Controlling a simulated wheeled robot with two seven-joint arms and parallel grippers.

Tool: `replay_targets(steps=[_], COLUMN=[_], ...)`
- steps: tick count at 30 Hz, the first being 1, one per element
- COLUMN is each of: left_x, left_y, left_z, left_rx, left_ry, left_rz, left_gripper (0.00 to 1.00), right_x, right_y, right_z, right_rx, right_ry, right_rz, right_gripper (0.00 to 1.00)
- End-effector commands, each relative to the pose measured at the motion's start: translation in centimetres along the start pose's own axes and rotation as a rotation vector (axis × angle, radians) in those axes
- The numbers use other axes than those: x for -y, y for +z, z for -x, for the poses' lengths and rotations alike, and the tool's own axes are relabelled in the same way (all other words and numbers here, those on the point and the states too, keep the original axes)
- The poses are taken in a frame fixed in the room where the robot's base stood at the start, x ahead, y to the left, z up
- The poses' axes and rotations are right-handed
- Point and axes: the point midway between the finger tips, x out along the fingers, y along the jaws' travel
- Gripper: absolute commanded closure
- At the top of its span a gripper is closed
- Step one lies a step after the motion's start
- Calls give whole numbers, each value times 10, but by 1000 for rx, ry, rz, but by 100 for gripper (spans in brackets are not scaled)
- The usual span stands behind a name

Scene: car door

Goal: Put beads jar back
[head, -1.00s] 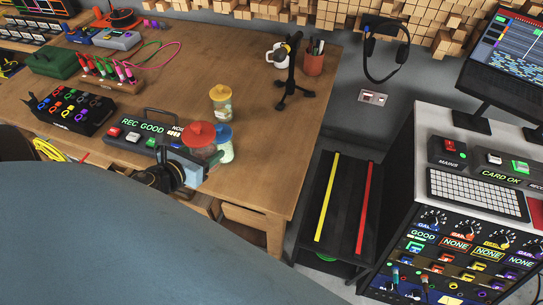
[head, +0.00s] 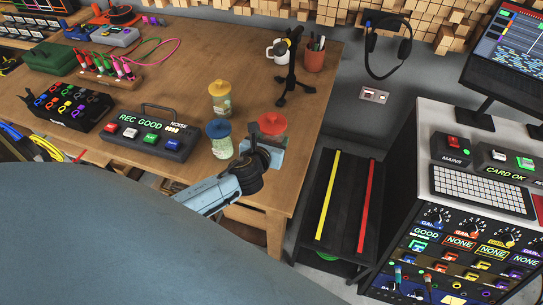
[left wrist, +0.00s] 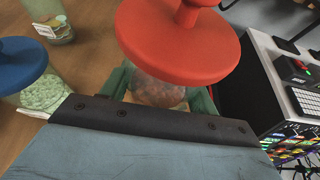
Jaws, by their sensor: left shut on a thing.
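A clear jar with a red lid (head: 272,123) is in my left gripper (head: 264,150), near the table's front right corner. In the left wrist view, its lid (left wrist: 175,45) is close to the camera and its reddish-brown contents (left wrist: 158,92) show between green fingers. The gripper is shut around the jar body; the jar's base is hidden. A jar with a blue lid (head: 218,128) and pale green contents stands just left of it, also in the left wrist view (left wrist: 40,98). A jar with a yellow lid (head: 219,90) stands behind. My right gripper is not in view.
The wooden table (head: 180,75) has bare room behind the jars. A microphone stand (head: 290,85) and a pen cup (head: 314,58) stand at the back right. A REC GOOD button box (head: 150,132) lies left. A black stand with coloured strips (head: 345,200) is right of the table.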

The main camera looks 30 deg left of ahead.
Motion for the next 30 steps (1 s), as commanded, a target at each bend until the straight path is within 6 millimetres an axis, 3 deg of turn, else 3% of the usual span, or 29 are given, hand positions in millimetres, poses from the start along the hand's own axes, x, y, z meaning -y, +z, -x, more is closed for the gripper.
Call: replay_targets(steps=[3, 11, 18, 29, 30], left_x=[0, 0, 0, 0, 0], left_y=[-22, -39, -68, -69, -71], left_z=[-9, -16, -28, -29, -29], left_rx=[1, 3, 2, 4, 0], left_ry=[0, -1, -1, -1, -1], left_rz=[1, 2, 2, -1, -1], left_gripper=[81, 81, 81, 81, 39], right_x=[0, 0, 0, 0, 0], right_y=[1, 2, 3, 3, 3], right_z=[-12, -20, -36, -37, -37], right_rx=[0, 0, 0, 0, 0], right_ry=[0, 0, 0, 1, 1], right_rz=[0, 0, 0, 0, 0], right_gripper=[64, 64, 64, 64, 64])
